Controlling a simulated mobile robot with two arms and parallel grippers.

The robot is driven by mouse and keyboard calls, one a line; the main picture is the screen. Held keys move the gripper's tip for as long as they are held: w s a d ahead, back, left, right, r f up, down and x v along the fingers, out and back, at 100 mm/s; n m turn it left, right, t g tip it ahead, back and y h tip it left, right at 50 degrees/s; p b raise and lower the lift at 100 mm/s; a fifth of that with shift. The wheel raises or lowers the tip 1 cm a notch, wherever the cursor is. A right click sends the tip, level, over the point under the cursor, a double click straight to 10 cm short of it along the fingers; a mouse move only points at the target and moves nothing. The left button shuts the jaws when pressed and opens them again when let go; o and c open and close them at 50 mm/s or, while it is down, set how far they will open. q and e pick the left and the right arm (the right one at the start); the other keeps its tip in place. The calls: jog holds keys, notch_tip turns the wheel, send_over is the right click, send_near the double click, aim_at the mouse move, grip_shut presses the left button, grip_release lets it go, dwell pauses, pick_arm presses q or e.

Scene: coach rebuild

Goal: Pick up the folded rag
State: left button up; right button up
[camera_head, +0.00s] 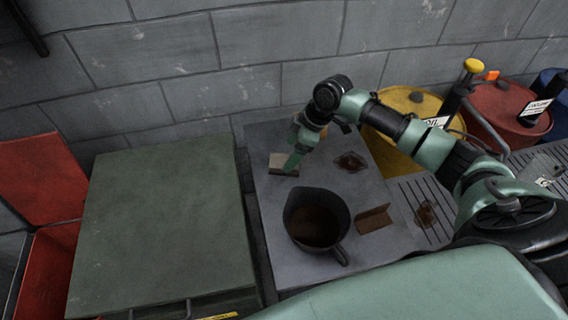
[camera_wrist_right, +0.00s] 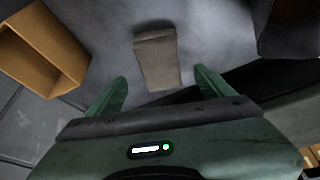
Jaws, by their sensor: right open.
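The folded rag (camera_wrist_right: 157,62) is a flat grey-beige bundle lying on the grey tabletop. In the right wrist view it lies ahead of my right gripper (camera_wrist_right: 161,88), between the lines of its two green fingers. The fingers are spread apart with nothing held between them. In the head view my right gripper (camera_head: 293,162) reaches low over the far left part of the bench, beside a small pale bundle (camera_head: 280,160) that looks like the rag. The fingers partly cover it. My left gripper is not in view.
A dark pot (camera_head: 318,222) with brown contents and a brown angled piece (camera_head: 374,219) stand nearer on the bench (camera_head: 283,263). A brown open-sided box (camera_wrist_right: 42,48) shows in the wrist view. A green cabinet top (camera_head: 160,220) is clear. Yellow and red drums stand at right.

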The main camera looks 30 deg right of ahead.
aim_at(285, 160)
jog(key=shift+a+f, duration=0.25)
jog(key=shift+f, duration=0.2)
jog(key=shift+p+x, duration=0.4)
jog(key=shift+x, duration=1.7)
jog(key=shift+d+f, duration=0.15)
jog(key=c, duration=1.5)
notch_tip(285, 160, up, 20)
jog(key=shift+r+b, duration=0.15)
jog(key=shift+b, duration=0.35)
